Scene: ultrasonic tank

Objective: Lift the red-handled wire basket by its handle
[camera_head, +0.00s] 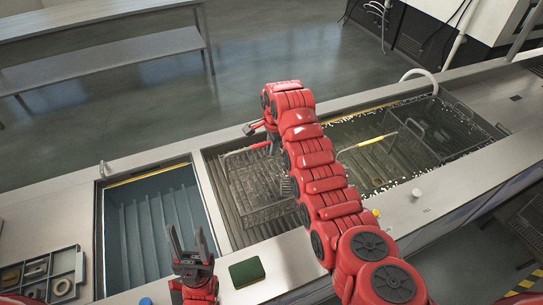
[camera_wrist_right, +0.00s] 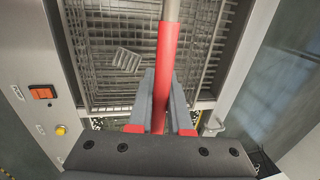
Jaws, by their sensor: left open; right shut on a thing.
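The wire basket (camera_head: 262,213) sits within the middle tank, partly hidden behind my right arm. My left gripper (camera_head: 187,237) is open and empty near the left tank's front edge.
The left tank (camera_head: 99,235) holds no basket. A yellow-handled basket (camera_head: 437,158) stands in the tank section at right. A green sponge (camera_head: 247,272) and a grey parts tray (camera_head: 79,262) lie on the front counter. A small white knob (camera_head: 416,193) stands at right.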

